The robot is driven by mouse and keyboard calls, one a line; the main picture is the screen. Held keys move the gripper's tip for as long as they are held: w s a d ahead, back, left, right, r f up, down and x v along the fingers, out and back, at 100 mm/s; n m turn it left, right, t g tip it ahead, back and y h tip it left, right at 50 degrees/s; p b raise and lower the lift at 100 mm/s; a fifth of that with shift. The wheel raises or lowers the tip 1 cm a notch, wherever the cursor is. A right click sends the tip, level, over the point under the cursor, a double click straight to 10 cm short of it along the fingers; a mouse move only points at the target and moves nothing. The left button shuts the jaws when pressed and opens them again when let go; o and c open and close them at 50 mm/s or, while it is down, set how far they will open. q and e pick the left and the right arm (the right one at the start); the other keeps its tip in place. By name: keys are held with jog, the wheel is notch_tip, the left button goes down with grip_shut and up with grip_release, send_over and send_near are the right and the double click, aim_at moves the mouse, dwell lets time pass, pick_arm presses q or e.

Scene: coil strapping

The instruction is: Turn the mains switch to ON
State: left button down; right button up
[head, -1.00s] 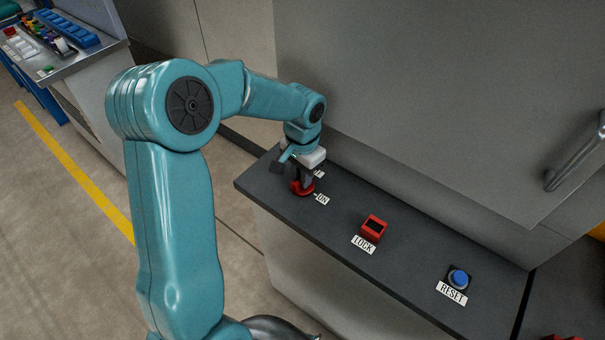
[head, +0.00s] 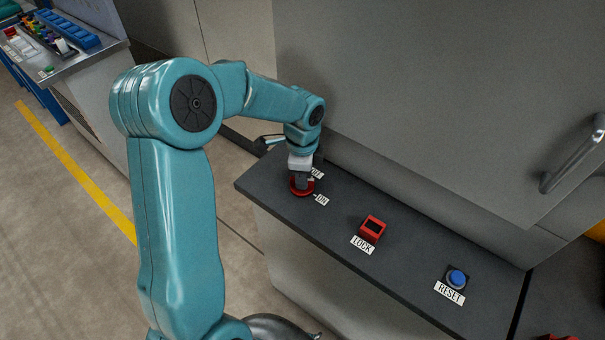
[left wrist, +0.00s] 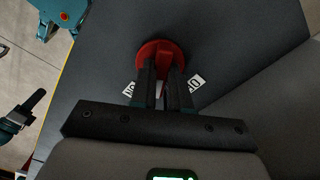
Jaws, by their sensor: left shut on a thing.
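The mains switch (head: 302,189) is a red round knob on the dark console top, near its left end. An ON label (head: 321,199) lies to its right, and a partly hidden OFF label (head: 316,172) lies behind it. My left gripper (head: 302,182) points down from above and is shut on the switch. In the left wrist view the two dark fingers (left wrist: 163,75) straddle the middle of the red switch (left wrist: 160,49), with a white label on each side. The fingers hide the switch's grip, so its exact pointing is hard to tell.
On the same console (head: 410,272) a red LOCK switch (head: 372,228) and a blue RESET button (head: 457,278) stand to the right. A grey cabinet wall with a handle (head: 573,155) rises behind. A bench with coloured parts (head: 62,40) stands at the far left.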

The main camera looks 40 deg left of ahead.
pick_arm(q)
jog(key=m+p, duration=0.1)
jog(key=m, duration=0.4)
jog(key=shift+a+r+m, duration=0.1)
jog(key=shift+r+m, duration=0.05)
jog(key=shift+m, duration=0.55)
jog(key=c, duration=1.1)
grip_release()
jog(key=shift+r, duration=0.2)
notch_tip(320, 180, up, 16)
